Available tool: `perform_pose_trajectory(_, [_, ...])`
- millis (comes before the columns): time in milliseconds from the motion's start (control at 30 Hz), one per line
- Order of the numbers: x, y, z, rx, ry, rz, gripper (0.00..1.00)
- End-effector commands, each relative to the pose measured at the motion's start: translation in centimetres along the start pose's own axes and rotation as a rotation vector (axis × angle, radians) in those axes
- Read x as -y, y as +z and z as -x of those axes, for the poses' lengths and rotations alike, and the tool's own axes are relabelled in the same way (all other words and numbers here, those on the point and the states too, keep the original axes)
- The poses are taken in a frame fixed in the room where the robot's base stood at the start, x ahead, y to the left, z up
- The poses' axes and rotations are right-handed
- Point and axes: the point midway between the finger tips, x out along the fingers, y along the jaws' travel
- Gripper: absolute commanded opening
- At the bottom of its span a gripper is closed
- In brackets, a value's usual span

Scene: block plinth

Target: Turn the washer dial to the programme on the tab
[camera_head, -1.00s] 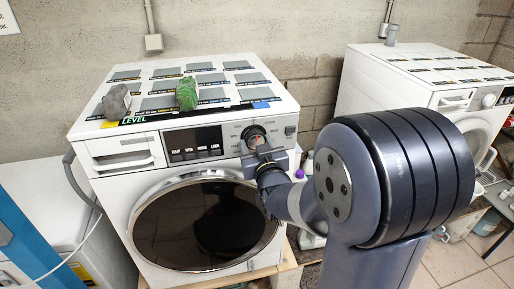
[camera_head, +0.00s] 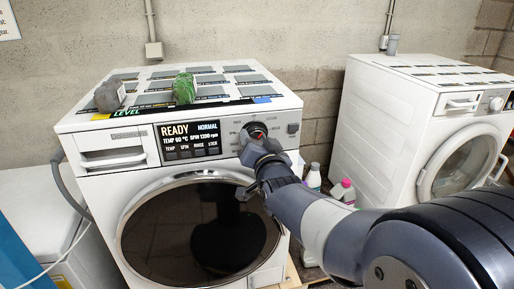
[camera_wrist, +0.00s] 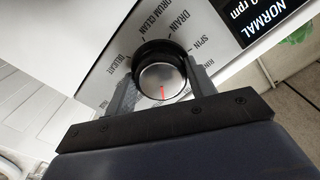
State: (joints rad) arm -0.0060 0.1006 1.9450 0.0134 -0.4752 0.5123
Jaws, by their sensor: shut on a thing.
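The washer dial (camera_head: 257,131) is on the front panel of the near white washer (camera_head: 106,182). My gripper (camera_head: 254,137) reaches it from the lower right. In the wrist view the silver-faced dial (camera_wrist: 160,79) sits between the two fingers of my gripper (camera_wrist: 159,84), which are shut on its sides. Its red line points to the picture's bottom, towards my palm. DELICATE, DRUM CLEAN, DRAIN and SPIN are legible around it; marks behind my gripper are hidden. The display (camera_head: 190,140) reads READY, NORMAL, 60 °C and 1200 rpm. A blue tab (camera_head: 263,100) is on the top's front edge; I cannot read it.
A grey stone-like lump (camera_head: 109,96) and a green lump (camera_head: 184,88) lie on the washer's top. A second white washer (camera_head: 385,125) stands at the right. Bottles (camera_head: 343,190) stand between the machines, near my arm. The round door (camera_head: 200,232) is below the dial.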

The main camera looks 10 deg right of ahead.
Motion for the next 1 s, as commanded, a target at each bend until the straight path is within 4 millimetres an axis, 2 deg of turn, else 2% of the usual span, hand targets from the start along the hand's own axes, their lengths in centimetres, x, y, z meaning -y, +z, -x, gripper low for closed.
perform_pose_trajectory(467, [-0.02,0.07,0.0,0.003,0.001,-0.017,0.29])
perform_pose_trajectory(500, [-0.02,0.07,0.0,0.003,0.001,-0.017,0.53])
perform_pose_trajectory(767, [-0.01,0.04,0.0,0.001,0.001,-0.017,0.74])
perform_pose_trajectory(1000, [0.0,0.01,0.04,0.001,0.0,-0.017,0.74])
